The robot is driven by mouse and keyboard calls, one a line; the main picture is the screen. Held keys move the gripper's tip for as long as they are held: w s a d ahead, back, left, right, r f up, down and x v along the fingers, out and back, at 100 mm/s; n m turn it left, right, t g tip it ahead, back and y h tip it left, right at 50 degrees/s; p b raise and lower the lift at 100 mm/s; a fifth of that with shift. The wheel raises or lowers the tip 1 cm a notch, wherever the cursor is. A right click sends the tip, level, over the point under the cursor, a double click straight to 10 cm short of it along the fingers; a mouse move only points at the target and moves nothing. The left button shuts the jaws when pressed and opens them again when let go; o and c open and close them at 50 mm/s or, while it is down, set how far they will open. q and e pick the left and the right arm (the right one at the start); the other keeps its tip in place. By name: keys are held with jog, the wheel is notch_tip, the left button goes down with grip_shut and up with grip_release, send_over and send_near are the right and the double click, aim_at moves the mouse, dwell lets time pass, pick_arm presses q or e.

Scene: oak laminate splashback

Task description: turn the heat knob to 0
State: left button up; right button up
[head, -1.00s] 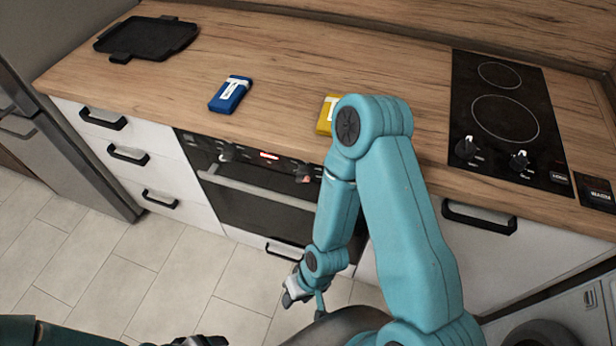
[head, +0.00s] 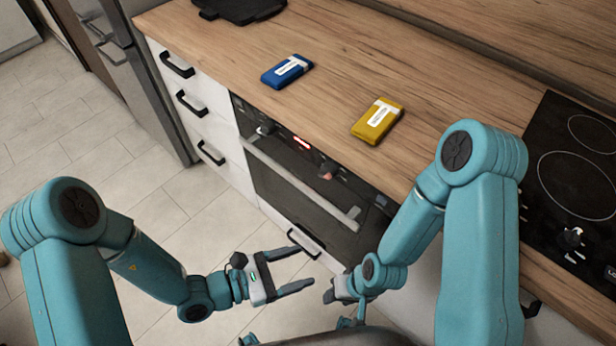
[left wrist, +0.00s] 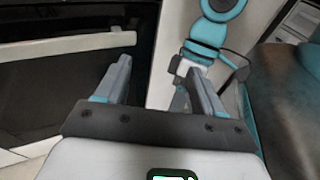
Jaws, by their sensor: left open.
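The built-in oven has a front panel (head: 295,148) with a red lit display and two knobs. The left oven knob (head: 266,128) is dark; the right oven knob (head: 326,173) has a reddish mark. I cannot read any labels, so I cannot tell which knob is the heat knob or its setting. My left gripper (head: 306,267) is open and empty, in front of the oven's lower part and below the knobs, apart from them. Its open fingers show in the left wrist view (left wrist: 158,70). My right gripper (head: 330,294) is small and partly hidden beside it; its jaws are unclear.
A blue box (head: 287,71) and a yellow box (head: 377,121) lie on the wooden counter (head: 330,70) above the oven. A black hob (head: 575,170) with its own knob is at right. The oven handle (head: 300,185) sticks out below the panel. Tiled floor at left is free.

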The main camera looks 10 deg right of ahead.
aim_at(322, 177)
pick_arm(q)
jog(key=w+a+r+n+t+y, duration=0.1)
jog(key=w+r+n+t, duration=0.15)
jog(key=w+t, duration=0.2)
jog(key=w+a+r+n+t, duration=0.1)
jog(key=w+a+n+t, duration=0.15)
jog(key=w+t, duration=0.2)
jog(key=shift+g, duration=0.5)
jog(key=x, duration=0.8)
jog(key=p+x, duration=0.1)
jog(key=x, duration=0.7)
jog(key=shift+w+d+f, duration=0.2)
pick_arm(e)
jog(key=shift+v, duration=0.75)
jog(key=shift+a, duration=0.1)
pick_arm(q)
jog(key=c, duration=1.1)
jog(key=shift+o, duration=0.2)
